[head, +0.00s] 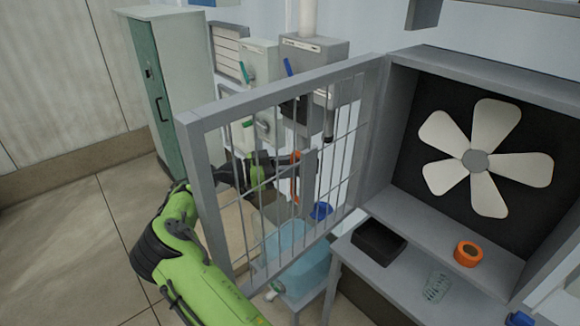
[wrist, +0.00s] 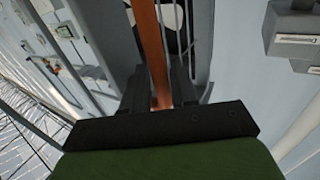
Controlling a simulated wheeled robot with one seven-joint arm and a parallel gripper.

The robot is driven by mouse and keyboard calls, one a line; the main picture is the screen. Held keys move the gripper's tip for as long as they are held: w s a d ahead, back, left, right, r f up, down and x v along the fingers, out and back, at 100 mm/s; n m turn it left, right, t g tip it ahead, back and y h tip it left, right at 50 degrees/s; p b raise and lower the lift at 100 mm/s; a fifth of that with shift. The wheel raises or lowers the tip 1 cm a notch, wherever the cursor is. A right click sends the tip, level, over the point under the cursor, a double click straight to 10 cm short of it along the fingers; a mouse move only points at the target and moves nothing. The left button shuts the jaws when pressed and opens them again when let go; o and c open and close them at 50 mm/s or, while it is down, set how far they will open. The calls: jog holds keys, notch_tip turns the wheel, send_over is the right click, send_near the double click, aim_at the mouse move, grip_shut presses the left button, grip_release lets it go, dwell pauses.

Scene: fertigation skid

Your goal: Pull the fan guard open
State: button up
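The fan guard (head: 197,170) is a grey frame with thin vertical bars. In the head view it stands swung out from the fan box (head: 395,130), hinged at the box's left edge. The white fan (head: 478,160) inside is exposed. An orange upright handle (head: 296,180) is on the guard's far face, seen through the bars. My gripper (head: 292,165) reaches around behind the guard to it. In the wrist view the handle (wrist: 151,45) runs between the two dark fingers of my gripper (wrist: 160,92), which appear closed on it. The bars partly hide the fingers in the head view.
A shelf below the fan holds an orange ring (head: 468,253), a black tray (head: 378,242) and a clear glass (head: 436,287). Grey boxes (head: 312,50) hang on the wall behind the guard. A green-fronted cabinet (head: 160,95) stands left. Floor at left is clear.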

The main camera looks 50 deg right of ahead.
jog(key=shift+o, duration=0.7)
jog(key=shift+s+d+f, duration=0.1)
jog(key=shift+d, duration=0.25)
jog(key=p+v, duration=0.3)
jog(key=v, duration=1.3)
jog(key=shift+a, duration=0.2)
jog(key=shift+c, duration=0.5)
